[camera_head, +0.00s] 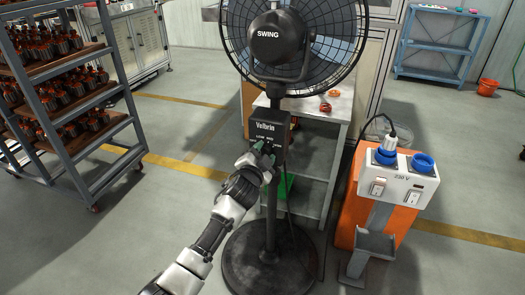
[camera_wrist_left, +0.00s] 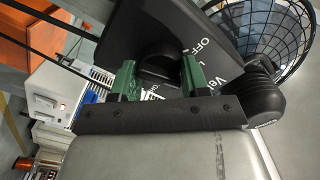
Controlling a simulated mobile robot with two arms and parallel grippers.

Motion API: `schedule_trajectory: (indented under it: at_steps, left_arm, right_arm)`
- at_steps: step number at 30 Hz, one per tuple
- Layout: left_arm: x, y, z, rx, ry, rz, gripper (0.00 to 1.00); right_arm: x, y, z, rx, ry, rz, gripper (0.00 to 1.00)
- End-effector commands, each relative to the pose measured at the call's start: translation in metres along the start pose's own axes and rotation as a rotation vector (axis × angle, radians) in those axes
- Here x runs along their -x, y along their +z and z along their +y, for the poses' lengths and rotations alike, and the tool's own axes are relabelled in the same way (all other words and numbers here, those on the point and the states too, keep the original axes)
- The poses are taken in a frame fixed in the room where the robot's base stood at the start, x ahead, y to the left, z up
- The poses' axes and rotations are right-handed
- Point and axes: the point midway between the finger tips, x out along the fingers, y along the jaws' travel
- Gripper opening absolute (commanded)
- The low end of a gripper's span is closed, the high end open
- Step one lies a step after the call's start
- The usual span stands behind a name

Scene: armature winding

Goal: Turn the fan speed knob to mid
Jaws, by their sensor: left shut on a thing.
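A black pedestal fan stands in front of me, with its head (camera_head: 285,35) marked SWING at the top. Its control box (camera_head: 270,124) on the pole reads Velbrin and has small speed labels. My left gripper (camera_head: 262,151) reaches the front of this box and hides the knob in the head view. In the left wrist view, the round black knob (camera_wrist_left: 160,63) sits between the two green fingers of my left gripper (camera_wrist_left: 158,78), which is shut on it. The word OFF shows on the panel beside it; the knob's pointer setting cannot be read. My right gripper is not in view.
An orange stand with a white 230 V socket box (camera_head: 398,178) is right of the fan. A workbench (camera_head: 325,110) is behind the fan. A rack of copper-wound parts (camera_head: 85,60) is at left. A cable hangs near the pole. Floor at front left is clear.

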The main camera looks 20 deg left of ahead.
Motion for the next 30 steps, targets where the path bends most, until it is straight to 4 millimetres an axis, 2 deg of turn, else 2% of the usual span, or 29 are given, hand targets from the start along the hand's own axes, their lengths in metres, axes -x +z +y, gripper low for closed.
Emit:
schedule_trajectory:
  at_steps: [6, 15, 30]
  left_arm:
    - [0.000, 0.000, 0.001, -0.203, 0.001, 0.000, 0.22]
    - [0.000, 0.000, 0.002, -0.426, 0.001, 0.000, 0.22]
    - [0.000, 0.001, 0.004, -0.570, 0.002, 0.000, 0.22]
  right_arm:
    - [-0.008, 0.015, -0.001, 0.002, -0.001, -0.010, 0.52]
    - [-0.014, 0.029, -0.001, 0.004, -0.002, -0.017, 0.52]
    - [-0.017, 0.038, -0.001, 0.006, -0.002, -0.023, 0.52]
